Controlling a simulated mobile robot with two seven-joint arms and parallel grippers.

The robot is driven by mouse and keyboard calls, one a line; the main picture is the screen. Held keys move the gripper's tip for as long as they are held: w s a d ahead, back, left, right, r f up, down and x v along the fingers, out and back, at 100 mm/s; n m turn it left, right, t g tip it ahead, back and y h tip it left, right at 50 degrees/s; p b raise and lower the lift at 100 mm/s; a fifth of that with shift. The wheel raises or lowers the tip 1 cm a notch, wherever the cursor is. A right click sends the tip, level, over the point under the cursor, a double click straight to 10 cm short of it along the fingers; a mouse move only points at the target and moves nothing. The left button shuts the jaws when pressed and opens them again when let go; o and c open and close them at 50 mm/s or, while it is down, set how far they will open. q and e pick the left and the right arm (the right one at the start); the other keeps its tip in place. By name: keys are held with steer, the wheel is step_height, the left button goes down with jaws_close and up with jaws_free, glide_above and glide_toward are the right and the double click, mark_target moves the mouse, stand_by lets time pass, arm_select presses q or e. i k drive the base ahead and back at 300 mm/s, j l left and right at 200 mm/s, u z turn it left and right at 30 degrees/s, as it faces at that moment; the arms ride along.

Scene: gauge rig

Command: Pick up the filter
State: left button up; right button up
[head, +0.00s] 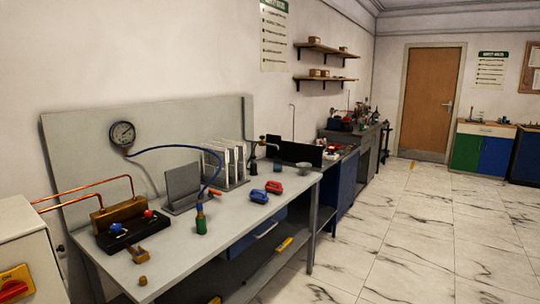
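I cannot tell for sure which thing is the filter. On the grey workbench (235,222) stands a small green-bodied part (201,224), upright, with a blue hose (170,148) running from its top to a round dial gauge (122,134). A blue part (259,196) and a red part (274,187) lie to its right, apart from it. A small grey cup-like part (304,169) is near the bench's right end. A small brass piece (143,281) is at the front left. Neither of my grippers is in view.
A black block with red and blue knobs (132,230) and copper pipes (85,188) fill the bench's left. A rack of upright pale plates (226,165) stands at the back. A yellow item (284,245) lies on the lower shelf. The marble floor (420,235) to the right is clear.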

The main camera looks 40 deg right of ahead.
mark_target(211, 163)
steer(key=z, duration=1.2)
